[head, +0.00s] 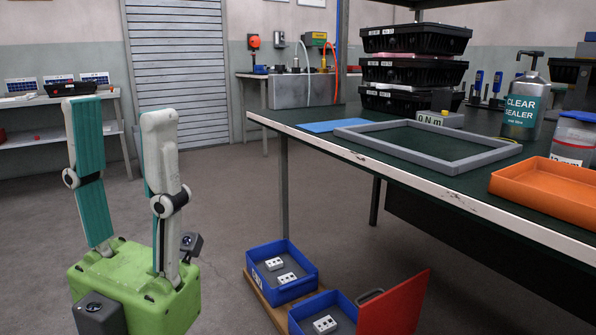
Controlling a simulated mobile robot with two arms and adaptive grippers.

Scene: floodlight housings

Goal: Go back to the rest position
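My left gripper (120,110) stands large at the left of the head view, with its green body low and its two pale, teal-lined fingers pointing up. The fingers are well apart and nothing is between them. It is over the open floor, left of the workbench and touching nothing that I can see. My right gripper is not in view.
The dark green workbench (310,137) fills the right side, carrying a grey frame (428,143), an orange tray (550,187), a sealer bottle (522,100) and stacked black housings (414,70). Blue bins (282,271) and a red panel (395,304) stand low in front. Floor at centre-left is clear.

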